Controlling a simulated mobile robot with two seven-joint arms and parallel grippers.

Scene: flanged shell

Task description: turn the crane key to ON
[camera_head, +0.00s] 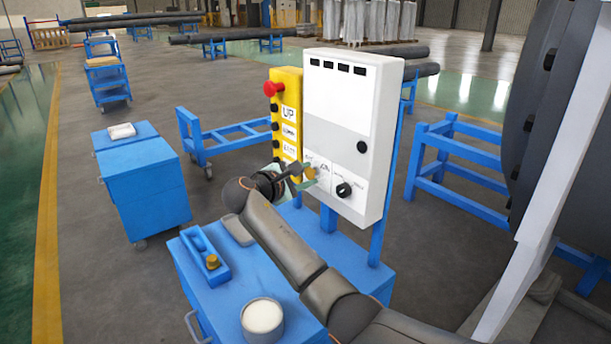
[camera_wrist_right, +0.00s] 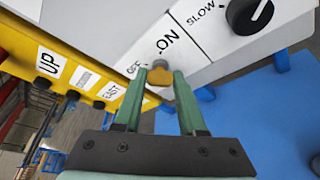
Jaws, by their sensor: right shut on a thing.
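The white control cabinet (camera_head: 340,105) stands upright with a row of small dark windows along its top. The gold crane key (camera_wrist_right: 159,77) sits in a round switch low on the cabinet face, with an OFF label (camera_wrist_right: 134,69) and an ON label (camera_wrist_right: 167,41) beside it. My right gripper (camera_wrist_right: 160,82) is shut on the key, one green finger on each side. The head view shows the right gripper (camera_head: 303,174) at the cabinet's lower left. Which label the key points to I cannot tell. My left gripper is out of view.
A yellow pendant (camera_head: 286,90) with a red button hangs left of the cabinet. A black SLOW knob (camera_wrist_right: 249,14) is right of the key. Below, a blue cart (camera_head: 205,300) carries a white round tub (camera_head: 262,318). Another blue cart (camera_head: 150,195) stands left.

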